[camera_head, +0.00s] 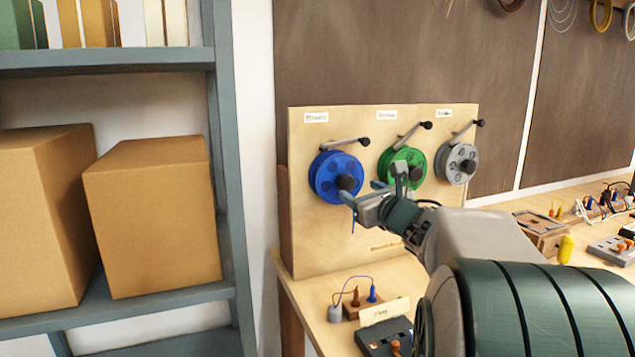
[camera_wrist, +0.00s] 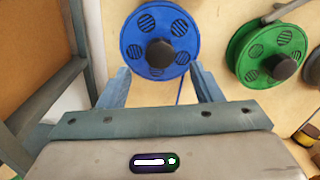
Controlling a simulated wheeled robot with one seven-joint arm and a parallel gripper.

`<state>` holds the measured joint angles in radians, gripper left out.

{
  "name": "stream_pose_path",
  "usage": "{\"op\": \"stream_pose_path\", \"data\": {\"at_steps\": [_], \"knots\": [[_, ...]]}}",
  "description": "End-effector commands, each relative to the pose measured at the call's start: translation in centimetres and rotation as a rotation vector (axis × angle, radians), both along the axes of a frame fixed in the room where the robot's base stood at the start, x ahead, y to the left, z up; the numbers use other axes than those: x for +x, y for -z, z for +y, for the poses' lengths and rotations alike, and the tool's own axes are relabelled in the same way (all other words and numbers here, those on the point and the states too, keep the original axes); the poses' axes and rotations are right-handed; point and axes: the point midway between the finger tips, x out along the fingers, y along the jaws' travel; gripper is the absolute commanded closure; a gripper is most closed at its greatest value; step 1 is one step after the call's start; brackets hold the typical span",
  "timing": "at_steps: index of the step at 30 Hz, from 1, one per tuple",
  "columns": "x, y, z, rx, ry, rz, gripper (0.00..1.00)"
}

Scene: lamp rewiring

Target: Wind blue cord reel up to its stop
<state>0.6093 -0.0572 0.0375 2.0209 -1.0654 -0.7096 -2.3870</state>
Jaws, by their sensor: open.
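The blue cord reel (camera_head: 327,178) is mounted on an upright wooden board, at the left of three reels. It has a dark round knob (camera_head: 347,183) on its face, and a blue cord hangs down from it. In the wrist view the blue reel (camera_wrist: 159,40) is at the top centre, its knob (camera_wrist: 160,54) a little above the space between my fingers. My gripper (camera_head: 362,194) is open and empty, just in front of the reel's lower right. In the wrist view both fingers of my gripper (camera_wrist: 160,78) stand apart below the knob. Whether a fingertip touches the reel I cannot tell.
A green reel (camera_head: 392,165) and a grey reel (camera_head: 456,163) sit to the right, each with a dark knob. Metal arms with black ends (camera_head: 364,142) stick out above the reels. A shelf with cardboard boxes (camera_head: 155,215) stands left. Small wired parts (camera_head: 357,297) lie on the bench below.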

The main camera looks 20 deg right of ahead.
Motion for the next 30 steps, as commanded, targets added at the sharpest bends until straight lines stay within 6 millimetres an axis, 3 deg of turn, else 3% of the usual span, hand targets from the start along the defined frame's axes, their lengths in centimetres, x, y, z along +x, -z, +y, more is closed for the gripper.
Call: {"op": "stream_pose_path", "data": {"at_steps": [3, 9, 15, 23, 24, 28, 29, 30], "knots": [[2.4, -0.1, 0.1, 0.002, -0.002, 0.000, 0.41], [5.2, -0.1, 0.2, 0.001, 0.000, 0.000, 0.41], [6.3, 0.0, 0.3, 0.002, 0.000, -0.001, 0.41], [6.5, 0.0, 0.3, 0.001, 0.000, -0.001, 0.41], [6.4, 0.0, 0.2, 0.001, 0.000, 0.000, 0.44], [6.4, 0.0, 0.2, 0.001, 0.001, 0.000, 0.80], [6.4, 0.0, 0.2, 0.001, 0.001, 0.000, 0.86], [6.4, 0.0, 0.2, 0.001, 0.001, 0.000, 0.86]]}}
